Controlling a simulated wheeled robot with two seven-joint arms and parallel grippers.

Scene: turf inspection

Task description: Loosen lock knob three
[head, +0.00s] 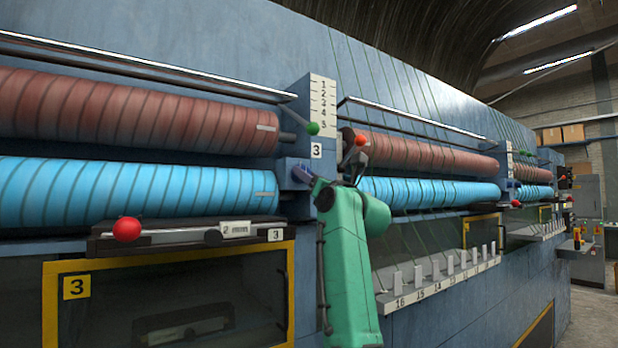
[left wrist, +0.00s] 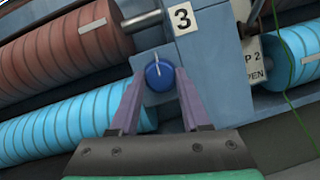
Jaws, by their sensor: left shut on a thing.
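Lock knob three (left wrist: 159,75) is a round blue knob with a pale line across its face, on a blue block beside the white "3" label (left wrist: 182,18). In the left wrist view the line stands nearly upright, tilted slightly. My left gripper (left wrist: 159,88) is shut on the knob, one purple finger on each side. In the head view my left gripper (head: 311,180) is at the post under the same "3" label (head: 316,151), and the knob itself cannot be made out there. My right gripper is not in view.
Red-brown rollers (head: 130,108) and cyan rollers (head: 130,190) run along the machine on both sides of the post. A red ball handle (head: 127,229) sticks out at lower left. A green ball lever (head: 313,128) and a red ball lever (head: 361,140) are close to my arm.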

